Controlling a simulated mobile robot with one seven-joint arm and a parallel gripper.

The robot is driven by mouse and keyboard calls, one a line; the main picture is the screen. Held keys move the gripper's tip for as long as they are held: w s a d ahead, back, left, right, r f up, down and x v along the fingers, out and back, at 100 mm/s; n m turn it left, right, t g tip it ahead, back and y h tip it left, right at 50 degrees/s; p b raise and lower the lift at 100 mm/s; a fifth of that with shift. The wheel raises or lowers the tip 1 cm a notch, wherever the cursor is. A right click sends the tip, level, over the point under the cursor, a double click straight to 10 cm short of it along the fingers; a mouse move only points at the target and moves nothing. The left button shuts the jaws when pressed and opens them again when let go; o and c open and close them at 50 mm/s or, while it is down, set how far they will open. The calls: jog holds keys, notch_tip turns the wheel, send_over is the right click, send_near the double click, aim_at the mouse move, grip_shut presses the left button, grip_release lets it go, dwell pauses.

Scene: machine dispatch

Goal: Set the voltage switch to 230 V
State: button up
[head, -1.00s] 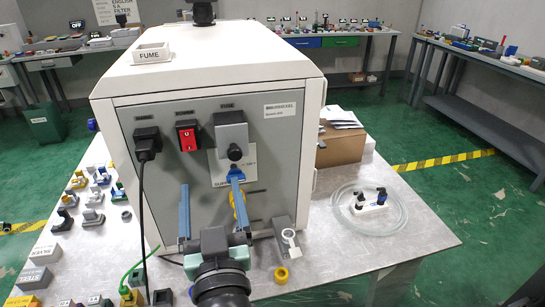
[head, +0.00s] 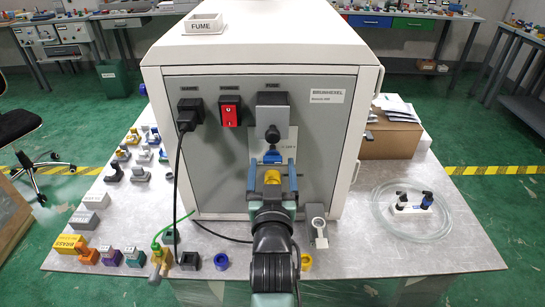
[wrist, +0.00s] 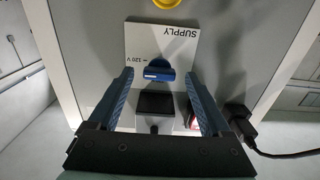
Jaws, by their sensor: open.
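The voltage switch is a blue knob (head: 272,157) on a white plate low on the front of a grey machine panel. The wrist view shows this knob (wrist: 159,71) upside down, with the plate (wrist: 184,48) reading "SUPPLY" and "120 V" beside the knob. No 230 V mark is readable, as part of the plate is hidden. My gripper (head: 272,166) is open in front of the panel. In the wrist view, the fingers of my gripper (wrist: 160,77) stand on either side of the knob, with gaps on both sides. I cannot tell how deep they reach.
Above the knob is a grey box with a black knob (head: 272,133). A red switch (head: 230,111) and a black plug (head: 187,116) with a hanging cable are to the left. A yellow part (head: 272,177) is below. A grey latch-like part (head: 317,226) stands right of my arm.

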aim_at(273, 154)
jog(key=shift+w, duration=1.4)
grip_shut()
